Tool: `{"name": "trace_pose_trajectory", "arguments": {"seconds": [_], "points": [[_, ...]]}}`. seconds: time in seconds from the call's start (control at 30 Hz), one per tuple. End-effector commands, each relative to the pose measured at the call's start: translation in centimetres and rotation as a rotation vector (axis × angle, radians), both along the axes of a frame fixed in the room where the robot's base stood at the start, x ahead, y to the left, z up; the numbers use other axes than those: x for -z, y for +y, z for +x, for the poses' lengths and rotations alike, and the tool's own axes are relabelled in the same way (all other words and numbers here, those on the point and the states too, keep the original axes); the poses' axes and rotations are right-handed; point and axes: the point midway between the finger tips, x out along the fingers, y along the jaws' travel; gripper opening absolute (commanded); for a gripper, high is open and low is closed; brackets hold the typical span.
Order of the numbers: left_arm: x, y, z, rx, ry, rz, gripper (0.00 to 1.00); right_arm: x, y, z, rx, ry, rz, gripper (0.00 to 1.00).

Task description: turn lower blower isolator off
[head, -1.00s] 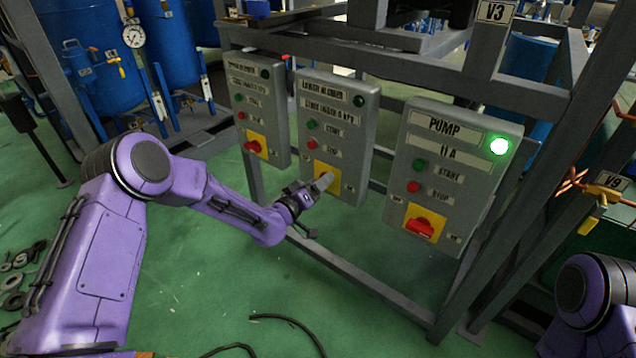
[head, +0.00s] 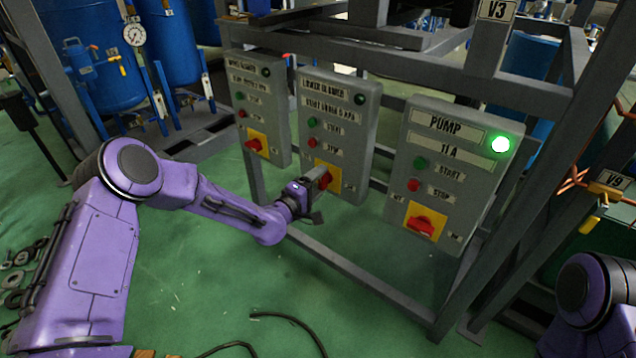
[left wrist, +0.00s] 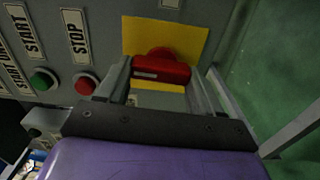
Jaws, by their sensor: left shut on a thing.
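The lower blower box (head: 340,100) is the middle grey panel in the head view. Its red isolator handle (left wrist: 162,68) sits on a yellow plate (left wrist: 140,35) in the left wrist view. My left gripper (head: 322,190) is at this isolator, with one finger on each side of the handle (left wrist: 160,80). It is shut on the handle, which spans between the fingers in the wrist view. In the head view the gripper hides much of the handle and plate. My right gripper is out of view; only part of my right arm shows at lower right.
The pump box (head: 450,165) on the right has a lit green lamp (head: 500,145) and a red isolator (head: 420,225). Another blower box (head: 255,105) stands to the left. Grey frame bars (head: 365,280) run below and around the boxes.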

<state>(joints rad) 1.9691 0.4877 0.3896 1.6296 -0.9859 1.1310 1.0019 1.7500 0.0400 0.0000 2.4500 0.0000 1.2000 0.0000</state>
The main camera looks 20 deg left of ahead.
Motion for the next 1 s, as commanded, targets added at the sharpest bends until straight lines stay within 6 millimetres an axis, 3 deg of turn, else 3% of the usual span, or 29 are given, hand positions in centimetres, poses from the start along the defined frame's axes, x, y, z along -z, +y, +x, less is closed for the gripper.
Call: {"name": "trace_pose_trajectory", "arguments": {"seconds": [0.67, 0.7, 0.77, 1.0], "points": [[0.06, 0.08, 0.0, -0.002, 0.021, -0.058, 0.36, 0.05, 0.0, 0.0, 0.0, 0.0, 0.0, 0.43], [0.06, 0.08, 0.0, -0.002, 0.021, -0.057, 0.76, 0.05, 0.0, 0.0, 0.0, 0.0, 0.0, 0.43], [0.05, 0.07, -0.01, -0.002, 0.021, -0.057, 0.92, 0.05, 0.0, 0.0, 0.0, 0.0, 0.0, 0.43], [0.04, 0.04, -0.01, -0.001, 0.02, -0.055, 0.92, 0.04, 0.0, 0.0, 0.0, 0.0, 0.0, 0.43]]}}
